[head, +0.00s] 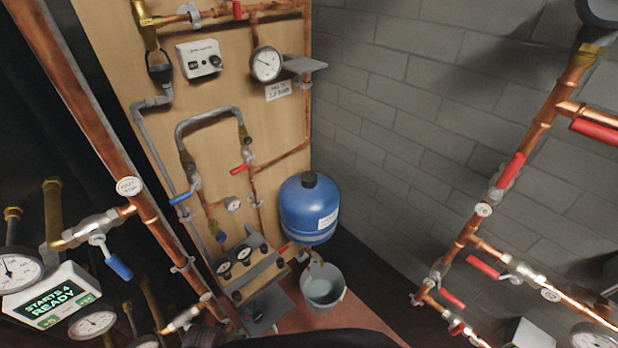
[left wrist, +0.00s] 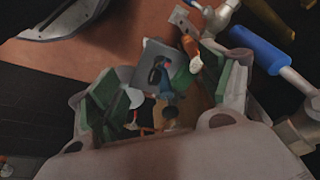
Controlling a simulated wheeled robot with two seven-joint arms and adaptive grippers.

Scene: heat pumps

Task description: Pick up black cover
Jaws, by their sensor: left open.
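I cannot tell for certain which part is the black cover. A small black cap (head: 309,180) sits on top of the blue tank (head: 309,212) in the head view. A dark box-like piece (head: 262,316) is low at the board's foot. In the left wrist view, my left gripper (left wrist: 172,88) is open, with green-lined fingers on both sides. Between and beyond the fingers shows a grey square piece (left wrist: 150,62) with a dark opening and blue and orange parts. I cannot tell whether the fingers touch it. My right gripper is not in view.
A wooden board (head: 135,70) carries copper pipes, valves and a round gauge (head: 266,64). A bucket (head: 323,286) stands below the tank. Copper pipework (head: 470,235) with red-handled valves is at right. A blue valve handle (left wrist: 258,50) is close to my left gripper's right finger.

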